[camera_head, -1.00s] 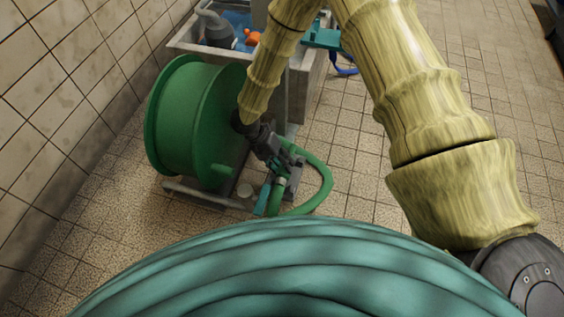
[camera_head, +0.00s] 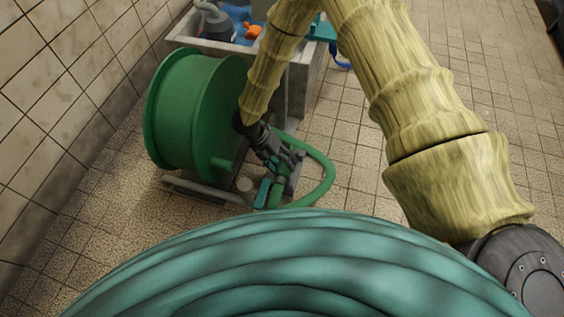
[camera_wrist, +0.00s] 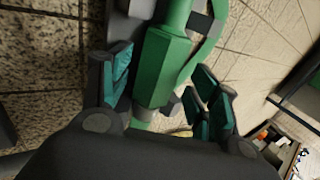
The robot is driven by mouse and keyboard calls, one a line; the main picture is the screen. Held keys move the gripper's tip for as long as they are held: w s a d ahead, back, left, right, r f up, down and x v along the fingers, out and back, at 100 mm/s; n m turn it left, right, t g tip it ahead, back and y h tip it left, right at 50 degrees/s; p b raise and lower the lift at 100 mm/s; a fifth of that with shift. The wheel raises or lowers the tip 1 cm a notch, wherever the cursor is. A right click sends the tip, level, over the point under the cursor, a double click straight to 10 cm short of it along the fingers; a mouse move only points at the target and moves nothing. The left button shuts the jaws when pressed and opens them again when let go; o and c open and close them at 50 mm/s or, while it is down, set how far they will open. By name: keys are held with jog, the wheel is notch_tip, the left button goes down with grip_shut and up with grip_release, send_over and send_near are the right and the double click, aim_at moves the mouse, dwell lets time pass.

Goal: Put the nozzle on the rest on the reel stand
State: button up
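The green nozzle (camera_wrist: 165,55) lies between my gripper's fingers in the wrist view, with its grey end (camera_wrist: 148,98) towards my palm. My gripper (camera_wrist: 165,90) has its teal-padded fingers spread on either side of the nozzle. A gap shows on the left side; contact on the right is unclear. In the head view my gripper (camera_head: 277,182) is low beside the green reel (camera_head: 190,110), at the right of the reel stand (camera_head: 205,190). A dark grey part (camera_wrist: 125,20) beside the nozzle may be the rest; how the nozzle sits on it is hidden.
A green hose (camera_head: 327,175) loops close to the right of my gripper. A concrete basin (camera_head: 305,75) with blue water and an orange object (camera_head: 253,31) stands behind the reel. A tiled wall (camera_head: 60,90) is at left. The tiled floor at right is clear.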

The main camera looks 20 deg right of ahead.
aim_at(282, 164)
jog(key=shift+r, duration=0.1)
notch_tip(282, 164, up, 10)
dwell(0.8)
dwell(0.5)
jog(key=s+d+f+n+t+p, duration=0.2)
jog(key=s+d+n+t, duration=0.15)
jog(key=n, duration=0.75)
jog(key=s+d+f+n+t+p, duration=0.25)
jog(key=s+d+n, duration=0.25)
jog(key=n, duration=0.6)
jog(key=s+a+r+n+g+y+p, duration=0.1)
jog(key=s+n+y+p, duration=0.15)
jog(key=s+n, duration=0.7)
jog(key=s+a+r+n+g+y+p, duration=0.1)
jog(key=s+n+g+y, duration=0.15)
jog(key=s+n, duration=0.75)
notch_tip(282, 164, up, 38)
jog(key=p, duration=3.8)
jog(key=shift+w+a+n+t, duration=0.2)
jog(key=shift+w+n+t, duration=0.15)
jog(key=shift+n+t, duration=0.1)
